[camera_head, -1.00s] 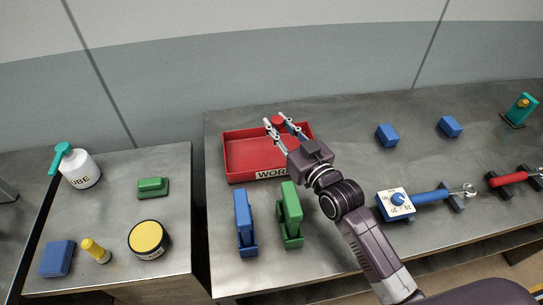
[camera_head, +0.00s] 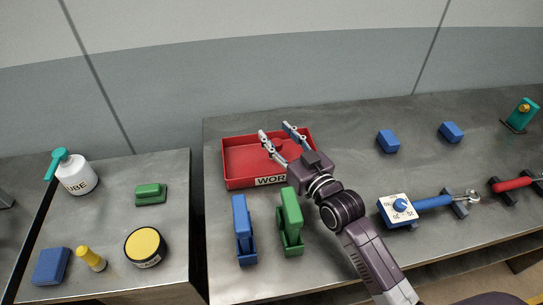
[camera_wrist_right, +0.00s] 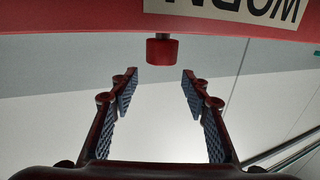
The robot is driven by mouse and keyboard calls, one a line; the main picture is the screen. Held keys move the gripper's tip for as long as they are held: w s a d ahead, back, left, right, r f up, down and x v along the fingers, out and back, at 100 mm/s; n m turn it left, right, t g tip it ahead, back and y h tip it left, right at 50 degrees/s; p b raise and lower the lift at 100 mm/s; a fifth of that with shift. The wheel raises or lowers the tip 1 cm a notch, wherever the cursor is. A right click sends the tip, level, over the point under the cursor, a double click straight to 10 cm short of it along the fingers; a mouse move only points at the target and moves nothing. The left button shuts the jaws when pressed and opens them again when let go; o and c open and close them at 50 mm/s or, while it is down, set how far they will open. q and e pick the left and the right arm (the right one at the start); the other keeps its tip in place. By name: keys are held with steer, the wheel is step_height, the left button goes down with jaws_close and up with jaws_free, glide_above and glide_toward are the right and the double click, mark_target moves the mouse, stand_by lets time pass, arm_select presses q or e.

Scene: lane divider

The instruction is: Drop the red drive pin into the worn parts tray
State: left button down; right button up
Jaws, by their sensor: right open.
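The red drive pin (camera_head: 277,146) shows in the head view between and below my fingers, within the outline of the worn parts tray. In the right wrist view its red head (camera_wrist_right: 163,51) and short dark shank are beyond the fingertips, apart from both. I cannot tell whether it rests on the tray floor. The red worn parts tray (camera_head: 240,163) has a partly hidden label on its front; its labelled wall crosses the top of the wrist view (camera_wrist_right: 90,17). My right gripper (camera_head: 275,130) is open and empty over the tray; it also shows in the wrist view (camera_wrist_right: 158,75). My left gripper is out of view.
A blue holder (camera_head: 243,230) and a green holder (camera_head: 291,222) stand in front of the tray. A blue-handled tool (camera_head: 433,202) lies to the right, with blue blocks (camera_head: 388,141) behind. A side table (camera_head: 115,205) at left carries a lube bottle (camera_head: 76,175).

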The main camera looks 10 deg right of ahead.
steer(key=v, duration=1.2)
steer(key=shift+w+r, duration=0.1)
